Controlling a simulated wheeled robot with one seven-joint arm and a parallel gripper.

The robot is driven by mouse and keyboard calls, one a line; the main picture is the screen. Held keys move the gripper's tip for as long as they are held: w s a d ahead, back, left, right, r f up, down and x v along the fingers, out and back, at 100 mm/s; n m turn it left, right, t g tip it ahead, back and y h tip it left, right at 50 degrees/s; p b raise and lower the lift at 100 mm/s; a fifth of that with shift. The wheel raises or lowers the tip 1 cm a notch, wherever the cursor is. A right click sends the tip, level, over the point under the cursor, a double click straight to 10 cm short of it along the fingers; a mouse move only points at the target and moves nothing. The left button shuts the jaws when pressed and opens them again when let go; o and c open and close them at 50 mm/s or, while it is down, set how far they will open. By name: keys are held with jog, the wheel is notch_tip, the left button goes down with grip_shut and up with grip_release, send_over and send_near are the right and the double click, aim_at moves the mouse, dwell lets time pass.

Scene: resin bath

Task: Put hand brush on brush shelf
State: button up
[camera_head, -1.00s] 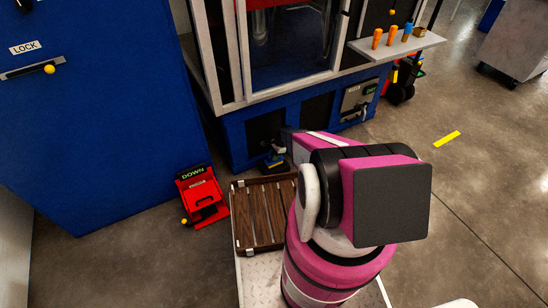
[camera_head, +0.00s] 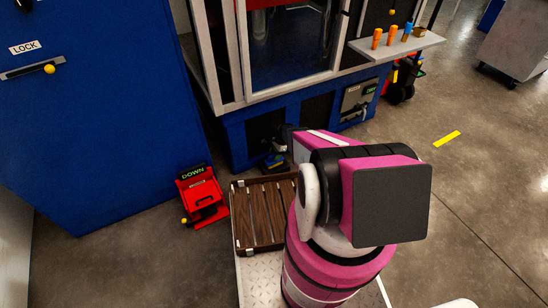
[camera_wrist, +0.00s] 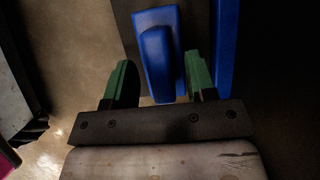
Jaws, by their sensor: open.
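A blue hand brush (camera_wrist: 160,50) lies between the two green fingers of my gripper (camera_wrist: 160,72) in the wrist view. It rests on a dark surface. The gripper is open, with a gap on each side of the brush. A pale shelf (camera_head: 425,42) juts from the machine at the upper right and holds several upright orange and blue things and a brown cup. No label shows whether it is the brush shelf.
A slatted brown wooden tray (camera_head: 234,222) stands beside my arm. A red stand marked DOWN (camera_head: 200,196) is on the floor to its left. A blue cabinet marked LOCK (camera_head: 90,120) fills the left. Open floor (camera_head: 490,190) lies at the right.

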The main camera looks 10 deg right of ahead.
jog(key=v, duration=1)
jog(key=s+a+r+n+h, duration=0.1)
jog(key=s+r+n, duration=0.3)
jog(key=s+r, duration=0.3)
jog(key=s+a+r+n+t+h, duration=0.1)
jog(key=s+r+n, duration=0.4)
jog(key=r, duration=1)
jog(key=s+a+r+n+h, duration=0.2)
jog(key=s+r+n, duration=0.3)
jog(key=s+r, duration=0.5)
notch_tip(320, 180, up, 2)
jog(key=shift+s+r, duration=0.1)
jog(key=shift+s, duration=0.2)
jog(key=shift+d, duration=0.1)
